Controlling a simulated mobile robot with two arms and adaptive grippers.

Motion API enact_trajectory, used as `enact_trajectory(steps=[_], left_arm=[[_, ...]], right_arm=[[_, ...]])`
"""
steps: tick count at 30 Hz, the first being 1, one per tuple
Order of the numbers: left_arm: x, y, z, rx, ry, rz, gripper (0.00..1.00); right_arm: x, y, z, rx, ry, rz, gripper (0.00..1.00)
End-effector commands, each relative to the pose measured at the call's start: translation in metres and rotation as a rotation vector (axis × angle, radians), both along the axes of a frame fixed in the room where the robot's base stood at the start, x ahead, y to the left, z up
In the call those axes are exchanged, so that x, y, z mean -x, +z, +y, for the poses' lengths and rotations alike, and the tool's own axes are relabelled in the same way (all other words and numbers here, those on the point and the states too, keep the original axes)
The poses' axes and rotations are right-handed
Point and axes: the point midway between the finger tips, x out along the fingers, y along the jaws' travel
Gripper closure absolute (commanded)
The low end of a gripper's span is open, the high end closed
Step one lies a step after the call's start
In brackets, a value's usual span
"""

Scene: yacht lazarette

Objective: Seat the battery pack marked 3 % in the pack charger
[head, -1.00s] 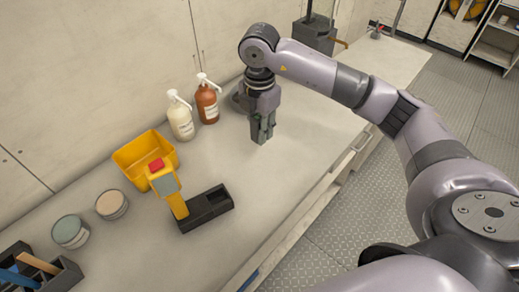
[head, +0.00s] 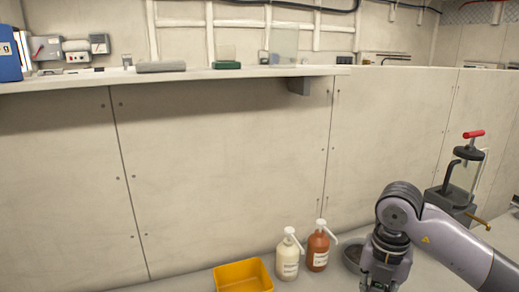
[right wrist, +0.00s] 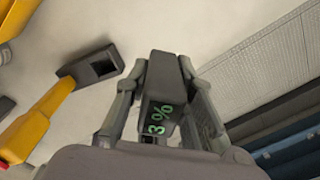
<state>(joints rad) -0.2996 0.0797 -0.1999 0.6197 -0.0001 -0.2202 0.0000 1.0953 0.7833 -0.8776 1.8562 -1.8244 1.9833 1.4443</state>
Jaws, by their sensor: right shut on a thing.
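The battery pack (right wrist: 164,80) is a dark block with green "3 %" on its face. In the right wrist view my right gripper (right wrist: 161,68) is shut on it, one finger on each side. In the head view only the upper part of this gripper (head: 385,268) shows at the bottom edge; its fingers and the pack are cut off. A dark block with an open bay (right wrist: 98,66), apparently the pack charger, lies left of the pack in the right wrist view, apart from it. My left gripper is not in view.
A yellow bin (head: 243,276), a cream pump bottle (head: 288,256) and a brown pump bottle (head: 318,250) stand along the wall. A dark bowl (head: 352,255) is beside my right arm. A shelf (head: 60,83) with several items runs above. A grey device with a red handle (head: 452,195) stands right.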

Motion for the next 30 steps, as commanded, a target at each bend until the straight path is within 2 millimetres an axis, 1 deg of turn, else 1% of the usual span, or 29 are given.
enact_trajectory(steps=[3,30], left_arm=[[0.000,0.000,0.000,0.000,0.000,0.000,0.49],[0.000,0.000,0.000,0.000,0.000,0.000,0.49]], right_arm=[[0.006,-0.004,0.003,0.003,0.229,0.001,1.00],[0.054,-0.029,0.027,0.018,2.013,0.019,1.00]])
